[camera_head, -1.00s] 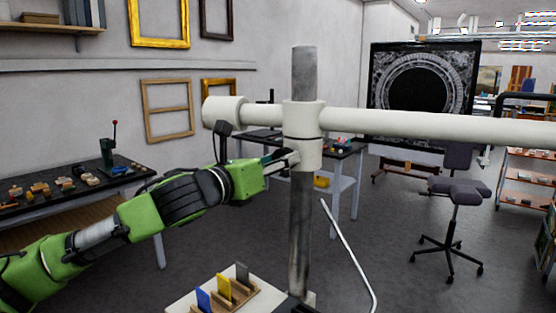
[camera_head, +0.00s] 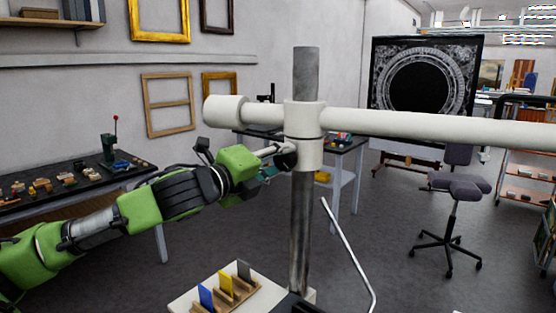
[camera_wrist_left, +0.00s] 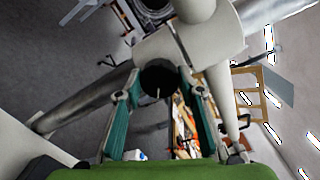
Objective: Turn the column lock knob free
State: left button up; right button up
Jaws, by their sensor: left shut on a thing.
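The column lock knob (camera_head: 286,160) is small, black and round. It sits on the left side of the white collar (camera_head: 304,135) on the upright grey metal column (camera_head: 301,220). My left gripper (camera_head: 279,159) reaches in from the left and is shut on the knob, its wrist rolled to a slant. In the left wrist view the dark knob (camera_wrist_left: 158,78) lies between the two teal and grey fingers (camera_wrist_left: 160,90), against the white collar. The fingers hide part of the knob in the head view. My right gripper is not in view.
A long white horizontal arm (camera_head: 430,122) runs right from the collar. A stand with blue, yellow and grey cards (camera_head: 227,287) is near the column foot. A bent pale rod (camera_head: 348,250) leans at its right. A tool bench (camera_head: 70,183) stands at left.

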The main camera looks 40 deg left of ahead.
pick_arm(q)
jog(key=n, duration=0.4)
jog(key=shift+b, duration=0.3)
jog(key=shift+n+h+b, duration=0.3)
jog(key=shift+n+b, duration=0.05)
jog(key=shift+n, duration=1.75)
jog(key=shift+r, duration=0.15)
jog(key=o, duration=1.1)
jog(key=shift+w+f, duration=0.2)
jog(key=shift+s+r, duration=0.1)
